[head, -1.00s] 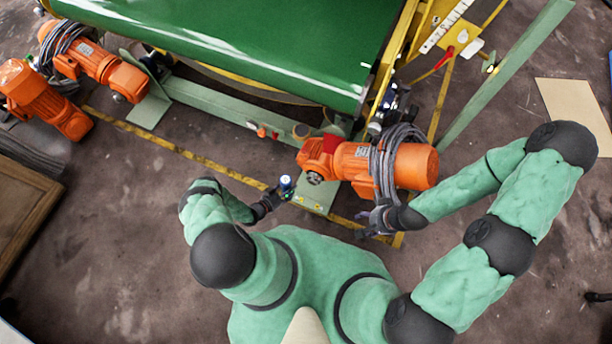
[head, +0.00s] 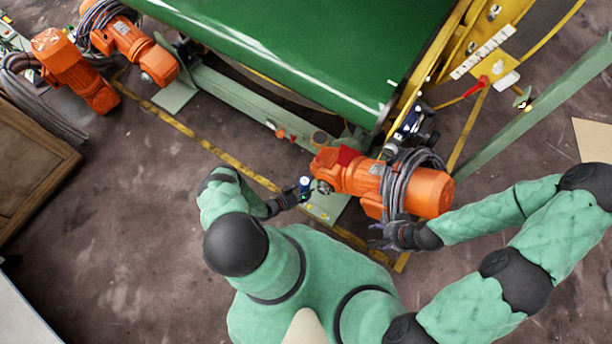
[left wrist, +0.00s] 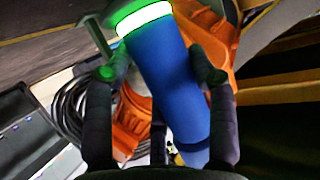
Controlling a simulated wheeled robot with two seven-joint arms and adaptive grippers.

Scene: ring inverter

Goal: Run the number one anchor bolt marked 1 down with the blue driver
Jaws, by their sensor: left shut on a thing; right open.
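My left gripper (head: 292,195) is shut on the blue driver (head: 304,186). In the left wrist view the blue driver (left wrist: 168,80) fills the middle between the fingers, with a glowing white and green band at its upper end. In the head view the driver is above the green base plate (head: 325,208), just left of the orange motor (head: 385,182). The anchor bolt marked 1 cannot be made out; small bright spots show on the plate. My right gripper (head: 385,238) is open and empty, in front of the orange motor and its coiled cable.
A green conveyor belt (head: 290,50) runs across the top, on a pale green frame. More orange motors (head: 125,45) with grey cables lie at upper left. A yellow post (head: 440,60) and a pale green brace (head: 535,110) stand right.

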